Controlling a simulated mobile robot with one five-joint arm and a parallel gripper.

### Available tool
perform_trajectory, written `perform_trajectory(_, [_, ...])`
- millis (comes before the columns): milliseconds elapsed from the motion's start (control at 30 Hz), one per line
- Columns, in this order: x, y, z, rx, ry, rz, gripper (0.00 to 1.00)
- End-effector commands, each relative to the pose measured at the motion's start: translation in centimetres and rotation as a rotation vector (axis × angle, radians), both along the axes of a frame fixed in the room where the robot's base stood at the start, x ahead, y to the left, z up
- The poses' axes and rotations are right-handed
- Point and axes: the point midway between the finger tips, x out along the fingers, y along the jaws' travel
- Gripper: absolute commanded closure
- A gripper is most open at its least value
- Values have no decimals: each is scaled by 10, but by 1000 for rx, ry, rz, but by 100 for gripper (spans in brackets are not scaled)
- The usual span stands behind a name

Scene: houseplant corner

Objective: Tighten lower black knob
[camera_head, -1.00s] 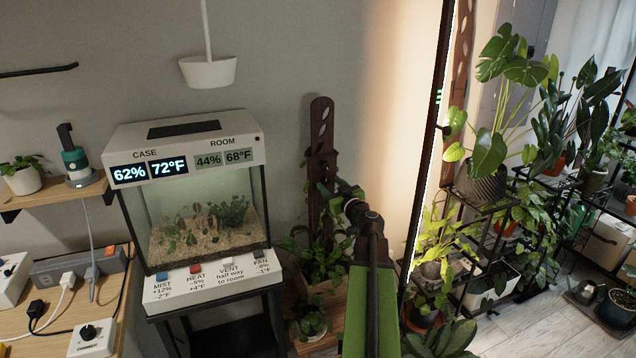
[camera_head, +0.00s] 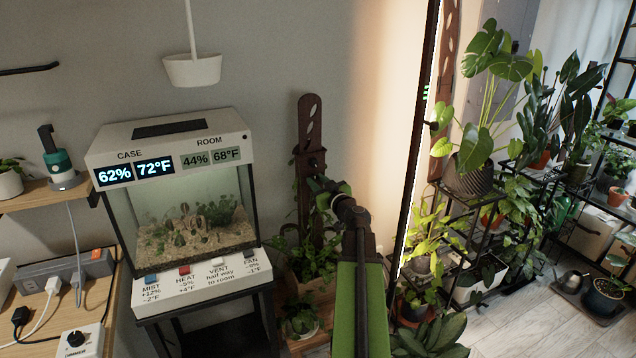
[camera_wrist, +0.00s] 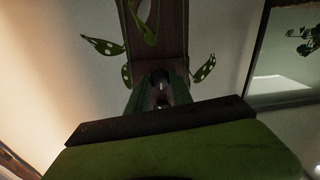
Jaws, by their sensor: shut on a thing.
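A dark brown slotted post (camera_head: 309,115) stands against the wall right of the glass case. An upper black knob (camera_head: 314,162) shows on its front. My gripper (camera_head: 321,186) reaches to the post just below that knob, and the arm hides its tips in part. In the wrist view my green fingers (camera_wrist: 160,88) are shut around a small dark knob (camera_wrist: 160,77) on the post, which I take as the lower black knob. The picture is dim there, and I cannot tell how tight the knob sits.
The plant case (camera_head: 180,190) with its buttons stands left. A potted plant (camera_head: 302,318) and trailing leaves lie low beside the post. A tall dark-framed lit panel (camera_head: 416,150) and plant racks (camera_head: 480,190) stand right. A white hanging pot (camera_head: 192,71) is above.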

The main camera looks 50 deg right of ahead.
Motion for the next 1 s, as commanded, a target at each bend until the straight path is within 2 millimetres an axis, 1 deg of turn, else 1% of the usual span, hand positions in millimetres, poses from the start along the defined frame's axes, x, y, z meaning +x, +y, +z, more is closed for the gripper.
perform_trajectory(167, [-1,0,-1,42,-17,-3,100])
perform_trajectory(367, [-1,0,-1,155,-62,-3,100])
perform_trajectory(1000, [-1,1,-2,710,-287,-4,100])
